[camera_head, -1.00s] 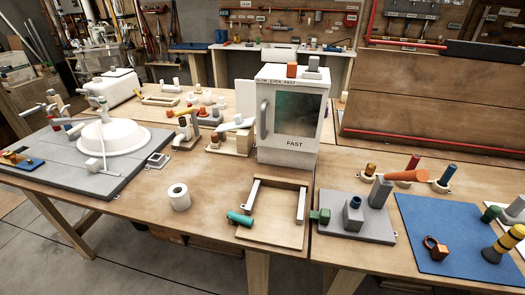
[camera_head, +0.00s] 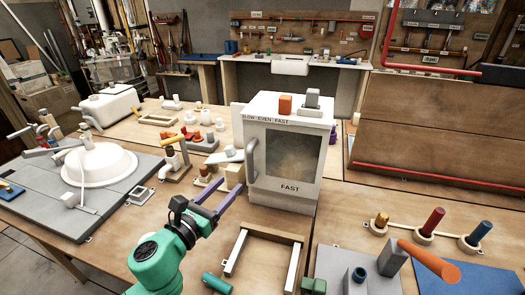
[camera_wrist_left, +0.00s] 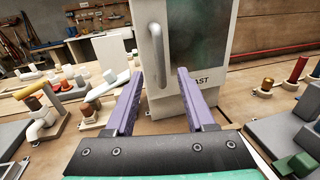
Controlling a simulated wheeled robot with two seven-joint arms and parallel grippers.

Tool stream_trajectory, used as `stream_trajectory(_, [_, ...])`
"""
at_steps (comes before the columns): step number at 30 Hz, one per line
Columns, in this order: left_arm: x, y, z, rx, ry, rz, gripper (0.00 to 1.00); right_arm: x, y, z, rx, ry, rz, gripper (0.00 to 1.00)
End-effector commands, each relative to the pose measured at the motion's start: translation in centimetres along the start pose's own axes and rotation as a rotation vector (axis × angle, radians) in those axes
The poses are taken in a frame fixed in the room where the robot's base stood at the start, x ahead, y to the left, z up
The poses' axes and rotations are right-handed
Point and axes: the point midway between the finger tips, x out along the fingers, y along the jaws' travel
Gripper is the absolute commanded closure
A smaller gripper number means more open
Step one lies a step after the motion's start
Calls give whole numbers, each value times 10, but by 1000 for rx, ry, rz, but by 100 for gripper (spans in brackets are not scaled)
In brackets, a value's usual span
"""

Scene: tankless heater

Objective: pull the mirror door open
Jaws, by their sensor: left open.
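The mirror door (camera_head: 290,160) is the dark glass front of a white box cabinet (camera_head: 292,105) marked "FAST", and it looks closed. Its white upright handle (camera_head: 251,158) is on the door's left side. In the left wrist view the handle (camera_wrist_left: 157,55) lies ahead, between the two finger lines, with the door (camera_wrist_left: 205,50) to its right. My left gripper (camera_head: 214,186) has purple fingers, is open and empty, and is in front of and below the handle, apart from it. In the left wrist view its fingertips (camera_wrist_left: 159,78) are spread wide. My right gripper is not in view.
An orange block (camera_head: 285,104) and a grey block (camera_head: 313,99) are on the cabinet top. A wooden frame (camera_head: 265,262) with white rails lies in front. Valve and pipe pieces (camera_head: 175,160) stand left of the cabinet. A leaning wooden panel (camera_head: 440,130) is at the right.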

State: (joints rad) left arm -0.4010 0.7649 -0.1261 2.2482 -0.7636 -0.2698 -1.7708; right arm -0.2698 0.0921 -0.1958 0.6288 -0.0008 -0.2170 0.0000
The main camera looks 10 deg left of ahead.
Motion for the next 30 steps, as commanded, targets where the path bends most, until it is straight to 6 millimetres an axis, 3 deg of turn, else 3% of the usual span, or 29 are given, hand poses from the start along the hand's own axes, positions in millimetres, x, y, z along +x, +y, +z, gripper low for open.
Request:
stream_trajectory(5, [23,1,4,-5,-3,4,45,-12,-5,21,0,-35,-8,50])
stream_trajectory(10, [62,1,6,-8,-4,4,45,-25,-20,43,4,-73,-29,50])
stream_trajectory(13, [89,1,6,-11,-3,5,45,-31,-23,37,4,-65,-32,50])
stream_trajectory(18, [127,2,2,-10,0,6,45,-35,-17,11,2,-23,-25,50])
stream_trajectory(23, [142,1,0,-9,1,4,45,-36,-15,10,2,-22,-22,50])
stream_trajectory(29, [143,1,-1,-9,2,4,45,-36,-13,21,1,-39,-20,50])
stream_trajectory(30, [143,1,-1,-9,2,4,49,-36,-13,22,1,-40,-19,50])
